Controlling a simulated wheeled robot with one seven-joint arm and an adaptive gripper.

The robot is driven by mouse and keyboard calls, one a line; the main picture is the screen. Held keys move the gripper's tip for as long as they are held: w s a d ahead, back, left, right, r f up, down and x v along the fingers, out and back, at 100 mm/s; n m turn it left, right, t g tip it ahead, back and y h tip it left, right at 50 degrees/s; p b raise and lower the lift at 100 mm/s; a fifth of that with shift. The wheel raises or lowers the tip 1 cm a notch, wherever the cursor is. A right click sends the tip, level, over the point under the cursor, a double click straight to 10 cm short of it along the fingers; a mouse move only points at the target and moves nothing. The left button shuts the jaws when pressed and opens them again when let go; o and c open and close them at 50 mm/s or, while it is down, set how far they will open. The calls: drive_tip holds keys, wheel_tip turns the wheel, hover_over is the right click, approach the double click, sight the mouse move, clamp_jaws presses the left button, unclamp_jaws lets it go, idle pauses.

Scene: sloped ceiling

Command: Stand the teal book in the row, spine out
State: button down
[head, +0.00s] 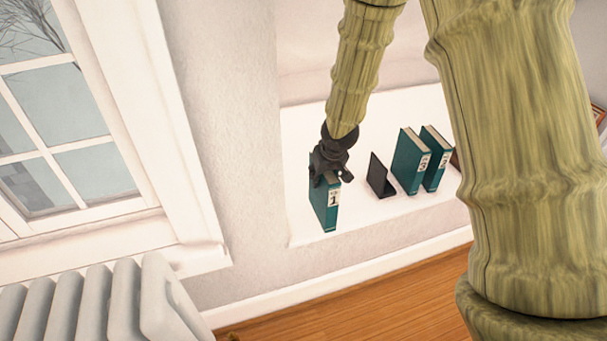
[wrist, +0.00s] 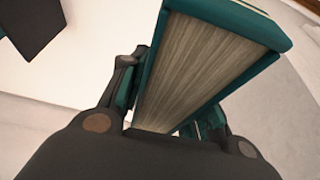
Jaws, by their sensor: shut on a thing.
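The teal book (head: 322,206), with a white label marked 1 on its spine, is upright at the left end of the white shelf (head: 300,150). Its spine faces out. My gripper (head: 328,176) is shut on its upper part from above. In the wrist view the book (wrist: 205,75) shows its page block between the two fingers of my gripper (wrist: 160,95). Whether its foot touches the shelf is hard to tell. The row holds a teal book labelled 3 (head: 411,161) and a teal book labelled 2 (head: 437,160), both upright, spines out.
A dark bookend (head: 381,177) stands between the held book and the row, with bare shelf on both sides of it. A window (head: 60,120) and a white radiator (head: 100,300) are at left. My arm hides the row's right end.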

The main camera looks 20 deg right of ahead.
drive_tip(key=w+a+f+b, duration=0.1)
drive_tip(key=w+a+f, duration=0.2)
drive_tip(key=w, duration=0.4)
drive_tip(key=shift+w+a+f, duration=0.15)
drive_tip(key=shift+w+f, duration=0.05)
drive_tip(key=shift+f, duration=0.55)
drive_tip(key=c, duration=1.1)
unclamp_jaws()
drive_tip(key=shift+o, duration=0.2)
drive_tip(key=shift+r, duration=0.15)
drive_tip(key=p+v, duration=0.2)
drive_tip(key=v, duration=1)
drive_tip(key=shift+s, duration=0.15)
